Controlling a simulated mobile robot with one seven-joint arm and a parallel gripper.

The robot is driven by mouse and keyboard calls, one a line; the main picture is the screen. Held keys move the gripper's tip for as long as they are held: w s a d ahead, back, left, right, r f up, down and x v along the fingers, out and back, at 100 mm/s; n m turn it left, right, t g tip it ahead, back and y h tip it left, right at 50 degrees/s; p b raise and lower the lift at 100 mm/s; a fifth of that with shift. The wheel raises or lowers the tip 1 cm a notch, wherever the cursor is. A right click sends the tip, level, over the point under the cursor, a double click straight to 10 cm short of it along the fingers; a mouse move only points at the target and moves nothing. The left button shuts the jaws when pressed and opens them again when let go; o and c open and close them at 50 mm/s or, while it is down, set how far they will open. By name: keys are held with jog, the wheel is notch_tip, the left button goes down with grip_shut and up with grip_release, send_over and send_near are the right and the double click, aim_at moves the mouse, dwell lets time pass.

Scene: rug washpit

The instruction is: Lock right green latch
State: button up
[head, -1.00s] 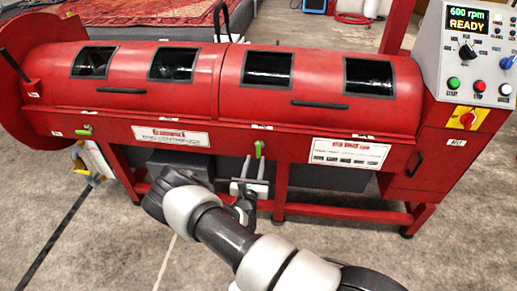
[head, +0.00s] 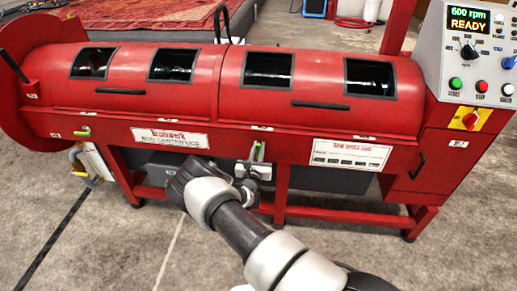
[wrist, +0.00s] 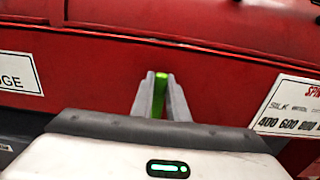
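The right green latch (head: 260,150) is a small lever on the front of the red centrifuge, just right of the middle, below the lid seam. It points roughly upright. My gripper (head: 257,160) is at the latch, reaching in from the front. In the wrist view the two grey fingers (wrist: 162,98) stand close on both sides of the green latch (wrist: 161,77), with no clear gap seen, so they look shut on it. The lower part of the latch is hidden by the fingers and gripper body. The left green latch (head: 83,131) sits far left on the same front.
The red lid (head: 330,107) is down, with dark windows and handles. A control panel (head: 470,55) at right reads 600 rpm READY. White label plates (head: 350,154) flank the latch. Red frame legs stand below; the grey floor in front is clear.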

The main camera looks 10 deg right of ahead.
grip_shut()
jog(key=m+p, duration=0.1)
jog(key=m, duration=0.1)
jog(key=m+p, duration=0.1)
jog(key=shift+s+d+m, duration=0.15)
jog(key=shift+d+m, duration=0.25)
jog(key=shift+s+d+f+m+p, duration=0.15)
jog(key=shift+f+m+p, duration=0.25)
jog(key=shift+m, duration=1.95)
jog(key=shift+d+f+m+p, duration=0.3)
jog(key=shift+m+p, duration=0.25)
jog(key=shift+m, duration=1.85)
jog(key=shift+s+d+f+m+p, duration=0.15)
jog(key=shift+f+m+p, duration=0.3)
jog(key=shift+m, duration=1.9)
jog(key=shift+w, duration=0.1)
